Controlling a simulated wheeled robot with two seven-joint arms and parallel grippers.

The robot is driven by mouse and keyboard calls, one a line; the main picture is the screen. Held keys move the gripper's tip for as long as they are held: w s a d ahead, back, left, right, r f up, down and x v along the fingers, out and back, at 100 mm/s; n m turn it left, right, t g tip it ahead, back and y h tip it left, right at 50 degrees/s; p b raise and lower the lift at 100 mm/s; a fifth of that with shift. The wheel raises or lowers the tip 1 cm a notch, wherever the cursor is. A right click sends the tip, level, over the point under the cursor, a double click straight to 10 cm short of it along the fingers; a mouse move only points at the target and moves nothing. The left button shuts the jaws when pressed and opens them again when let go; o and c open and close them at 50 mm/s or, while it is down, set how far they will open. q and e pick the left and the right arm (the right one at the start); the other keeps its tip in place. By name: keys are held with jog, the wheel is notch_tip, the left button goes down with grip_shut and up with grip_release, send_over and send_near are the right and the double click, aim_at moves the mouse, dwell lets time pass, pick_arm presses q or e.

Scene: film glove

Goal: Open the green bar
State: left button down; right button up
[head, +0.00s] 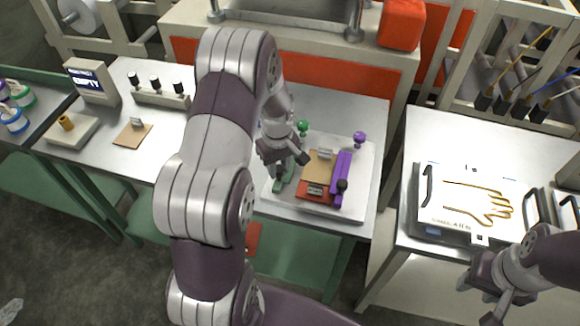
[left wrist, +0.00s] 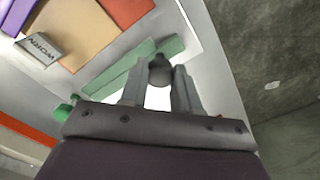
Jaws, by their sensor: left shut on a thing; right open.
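The green bar (head: 278,185) lies along the left side of a white board, partly hidden under my left gripper (head: 285,166). In the left wrist view, the green bar (left wrist: 118,80) shows as a long flat strip beside the fingers. My left gripper is shut on a dark round knob (left wrist: 160,68) at the bar's near end. A green knob (head: 303,126) stands at the bar's far end. My right gripper (head: 494,300) is open and empty, low at the right, apart from the bar.
Between the bars lie a tan card (head: 318,167) and a red piece (head: 308,190). A tray with a golden hand outline (head: 482,200) is on the right table.

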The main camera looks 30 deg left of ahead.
pick_arm(q)
jog(key=shift+a, duration=0.2)
jog(key=c, duration=0.8)
grip_release()
notch_tip(320, 180, up, 13)
jog(key=b, duration=0.1)
jog(key=shift+f, duration=0.15)
